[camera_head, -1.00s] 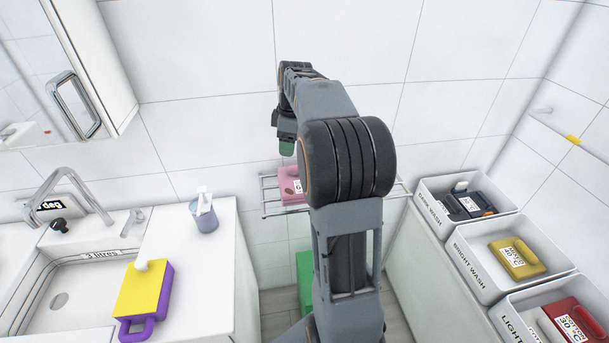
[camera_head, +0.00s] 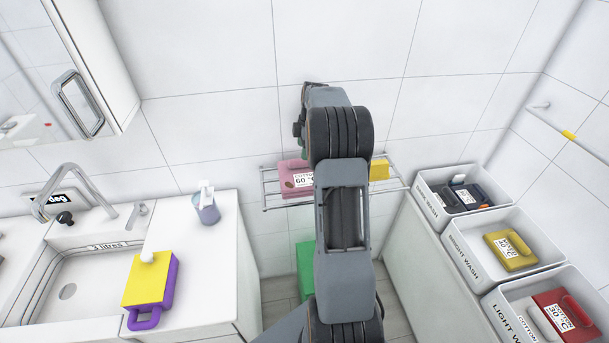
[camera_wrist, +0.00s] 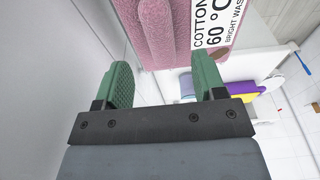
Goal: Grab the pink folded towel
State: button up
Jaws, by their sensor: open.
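The pink folded towel (camera_head: 295,180) lies on a wire wall rack, with a white label reading cotton 60 °C; my arm covers its right part in the head view. In the wrist view the towel (camera_wrist: 160,30) fills the top middle, ahead of my fingertips, with its label at its right. My gripper (camera_wrist: 165,80) has two green fingers standing apart with nothing between them. The fingers look close to the towel's edge; I cannot tell whether they touch it. In the head view the fingers are mostly hidden by my arm.
The wire rack (camera_head: 265,190) also holds a yellow item (camera_head: 379,169) right of my arm. Labelled wash bins (camera_head: 470,255) stand right. A green object (camera_head: 305,268) is below the rack.

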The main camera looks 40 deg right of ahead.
aim_at(304, 173)
jog(key=shift+w+a+f+p, duration=0.15)
jog(key=shift+f+p, duration=0.15)
jog(key=shift+f, duration=0.55)
jog(key=shift+s+a+f+p, duration=0.15)
jog(key=shift+f+p, duration=0.2)
jog(key=shift+f, duration=0.55)
jog(key=shift+w+a+f+p, duration=0.15)
jog(key=shift+f+p, duration=0.15)
jog(key=shift+f, duration=0.55)
jog(key=c, duration=1.2)
